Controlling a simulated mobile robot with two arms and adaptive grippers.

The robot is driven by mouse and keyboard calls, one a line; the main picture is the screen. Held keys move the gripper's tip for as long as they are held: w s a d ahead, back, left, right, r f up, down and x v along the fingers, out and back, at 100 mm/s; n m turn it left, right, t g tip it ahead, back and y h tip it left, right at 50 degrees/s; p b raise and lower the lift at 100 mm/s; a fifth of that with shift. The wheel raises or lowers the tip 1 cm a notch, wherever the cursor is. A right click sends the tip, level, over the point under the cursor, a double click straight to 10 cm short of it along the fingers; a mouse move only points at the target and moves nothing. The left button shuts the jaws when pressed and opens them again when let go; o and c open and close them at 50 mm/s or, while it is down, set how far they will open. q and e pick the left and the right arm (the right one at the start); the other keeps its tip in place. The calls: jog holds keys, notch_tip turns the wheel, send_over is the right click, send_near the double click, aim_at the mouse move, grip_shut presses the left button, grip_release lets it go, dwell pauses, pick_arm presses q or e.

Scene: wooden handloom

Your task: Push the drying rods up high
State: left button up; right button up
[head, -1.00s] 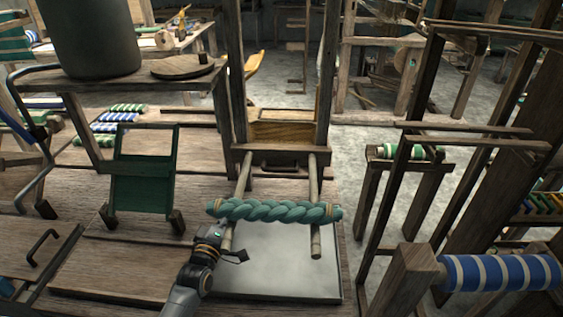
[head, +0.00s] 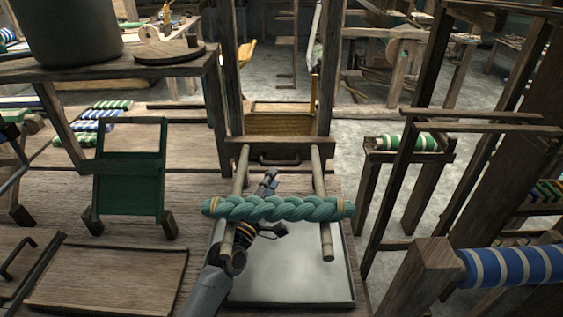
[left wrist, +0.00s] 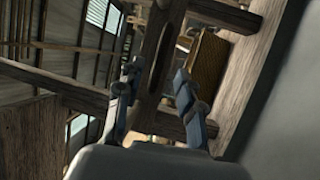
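Two pale wooden rods (head: 319,168) stick out toward me, side by side, from a dark wooden crossbar with a handle (head: 290,159). A thick green braided hank (head: 280,208) lies across both rods. My left gripper (head: 268,180) reaches up from below between the rods. Its tips show beyond the hank, and the hank hides its middle. In the left wrist view its two fingers (left wrist: 157,75) stand apart with nothing held between them. A dark slotted bar (left wrist: 160,55) lies ahead of them. I cannot tell whether the gripper touches a rod. My right gripper is not in view.
A grey tray (head: 338,290) lies under the rods. Wooden posts (head: 230,70) rise on both sides of the crossbar. A green box frame (head: 130,175) stands left. A blue striped roller (head: 510,267) and dark wooden frames crowd the right.

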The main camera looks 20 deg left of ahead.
aim_at(281, 163)
pick_arm(q)
jog(key=x, duration=0.7)
jog(key=shift+w, duration=0.15)
grip_shut()
